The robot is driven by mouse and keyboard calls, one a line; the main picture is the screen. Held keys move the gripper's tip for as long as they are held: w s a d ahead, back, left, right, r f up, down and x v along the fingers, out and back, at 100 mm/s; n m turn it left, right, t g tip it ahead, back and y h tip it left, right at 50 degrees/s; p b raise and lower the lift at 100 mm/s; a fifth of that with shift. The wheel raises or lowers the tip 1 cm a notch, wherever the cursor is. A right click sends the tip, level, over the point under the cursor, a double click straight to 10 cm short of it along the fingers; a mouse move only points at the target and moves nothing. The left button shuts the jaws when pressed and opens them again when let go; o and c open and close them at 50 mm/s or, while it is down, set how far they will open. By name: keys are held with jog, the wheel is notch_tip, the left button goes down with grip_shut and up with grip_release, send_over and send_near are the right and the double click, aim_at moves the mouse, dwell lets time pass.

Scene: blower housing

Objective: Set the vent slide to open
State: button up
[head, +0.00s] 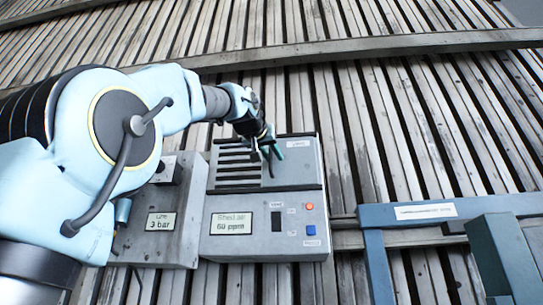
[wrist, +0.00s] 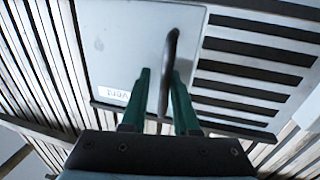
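The vent slide is a plain grey plate (head: 297,172) on the upper right of the blower housing (head: 222,222), with open dark slots (head: 236,170) to its left in the head view. In the wrist view the slide (wrist: 125,45) carries a "vent" label and a dark bar handle (wrist: 170,60), and the slots (wrist: 255,70) lie to the right. My gripper (head: 276,150) is at the handle. In the wrist view its green fingers (wrist: 161,75) stand apart, with the handle between them, nearer the right finger. I cannot tell whether they touch it.
The housing's lower panel has a "60 ppm" display, a dark switch (head: 277,221), an orange button (head: 309,206) and a blue button (head: 311,230). A grey "3 bar" box (head: 158,230) stands to the left. A blue frame (head: 445,211) stands at the right.

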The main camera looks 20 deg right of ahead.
jog(key=b+v, duration=0.4)
jog(key=v, duration=0.7)
jog(key=shift+b, duration=0.35)
jog(key=shift+w, duration=0.1)
